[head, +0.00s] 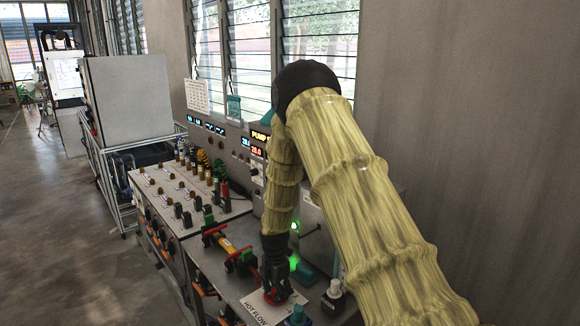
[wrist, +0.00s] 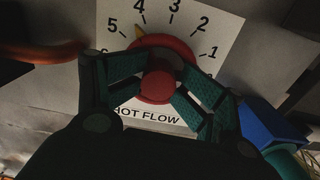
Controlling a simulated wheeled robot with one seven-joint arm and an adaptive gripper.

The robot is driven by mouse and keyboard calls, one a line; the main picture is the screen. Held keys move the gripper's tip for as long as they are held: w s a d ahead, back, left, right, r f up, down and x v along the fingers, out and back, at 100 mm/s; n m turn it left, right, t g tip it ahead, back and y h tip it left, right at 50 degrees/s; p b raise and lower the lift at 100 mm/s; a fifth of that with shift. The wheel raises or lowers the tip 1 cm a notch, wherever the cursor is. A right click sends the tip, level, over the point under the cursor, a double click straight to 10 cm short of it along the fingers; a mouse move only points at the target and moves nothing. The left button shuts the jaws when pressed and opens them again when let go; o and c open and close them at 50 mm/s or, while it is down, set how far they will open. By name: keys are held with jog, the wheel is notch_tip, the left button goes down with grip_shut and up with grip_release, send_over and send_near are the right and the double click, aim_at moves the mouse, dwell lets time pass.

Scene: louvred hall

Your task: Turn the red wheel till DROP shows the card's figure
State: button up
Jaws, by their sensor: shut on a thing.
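The red wheel (wrist: 165,52) sits on a white plate marked HOT FLOW with a numbered scale, in the wrist view. A small yellow pointer at its rim lies between 4 and 5, nearer 4. My gripper (wrist: 160,88) is shut on the wheel's red middle, a finger on each side. In the head view my gripper (head: 276,284) points down onto the red wheel (head: 270,298), which it partly hides. Lit displays (head: 258,143) on the wall panel show PUMP and a red figure that looks like 20.0. My arm covers part of that panel. I cannot make out DROP or the card's figure.
A blue block (wrist: 268,125) stands close to the right finger in the wrist view. A red-handled valve pipe (head: 230,247) lies left of my gripper, and a bench of several knobs (head: 185,190) is beyond it. A green light (head: 294,226) glows behind my gripper.

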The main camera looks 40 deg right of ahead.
jog(key=shift+w+d+r+p, duration=0.1)
jog(key=shift+d+r+p, duration=0.05)
jog(key=shift+r+p, duration=2.15)
jog(key=shift+r, duration=1.3)
notch_tip(320, 180, up, 12)
